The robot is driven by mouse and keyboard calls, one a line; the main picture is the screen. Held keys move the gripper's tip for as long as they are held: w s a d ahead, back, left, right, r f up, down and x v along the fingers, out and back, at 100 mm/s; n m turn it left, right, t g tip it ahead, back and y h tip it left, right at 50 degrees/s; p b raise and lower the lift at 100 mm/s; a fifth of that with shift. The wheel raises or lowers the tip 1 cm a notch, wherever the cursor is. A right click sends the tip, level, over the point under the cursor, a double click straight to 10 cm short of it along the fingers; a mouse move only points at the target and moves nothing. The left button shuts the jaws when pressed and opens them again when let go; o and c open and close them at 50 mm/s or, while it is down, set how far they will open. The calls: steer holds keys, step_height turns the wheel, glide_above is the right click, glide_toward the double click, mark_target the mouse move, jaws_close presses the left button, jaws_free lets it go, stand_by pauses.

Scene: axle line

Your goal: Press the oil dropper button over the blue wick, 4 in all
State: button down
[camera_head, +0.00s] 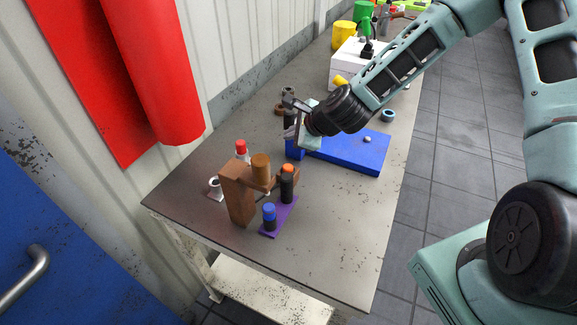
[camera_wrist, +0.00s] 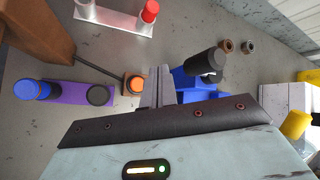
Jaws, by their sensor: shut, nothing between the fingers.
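The brown oil dropper stand (camera_head: 238,195) is at the near left of the bench, with an orange-brown cylinder (camera_head: 261,168) on top. An orange button (camera_head: 288,169) sits on its small side block and shows in the wrist view (camera_wrist: 134,84). A purple plate (camera_head: 283,214) carries the blue-topped wick (camera_head: 269,215) and a dark one (camera_head: 287,190) close to the side block. In the wrist view, the blue-topped wick (camera_wrist: 32,89) is at far left. My gripper (camera_head: 291,132) is shut and empty, beyond the stand and apart from the button. Its fingers (camera_wrist: 156,85) show right of the button.
A blue block (camera_head: 350,154) lies behind my gripper, with a dark cylinder (camera_wrist: 205,62) near its end. A red-topped piece (camera_head: 241,148) stands behind the stand. A white box (camera_head: 346,70) is further back. The bench's near right area is clear.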

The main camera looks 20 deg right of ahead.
mark_target(291, 168)
steer(key=shift+f+b, duration=3.5)
steer(key=shift+f, duration=0.9)
steer(key=shift+f+b, duration=0.3)
steer(key=shift+f, duration=0.1)
steer(key=shift+f+b, duration=0.4)
steer(key=shift+f, duration=0.1)
steer(key=shift+r+p, duration=0.8)
steer(key=shift+r, duration=0.15)
steer(key=shift+r+p, duration=2)
steer(key=shift+r, duration=0.5)
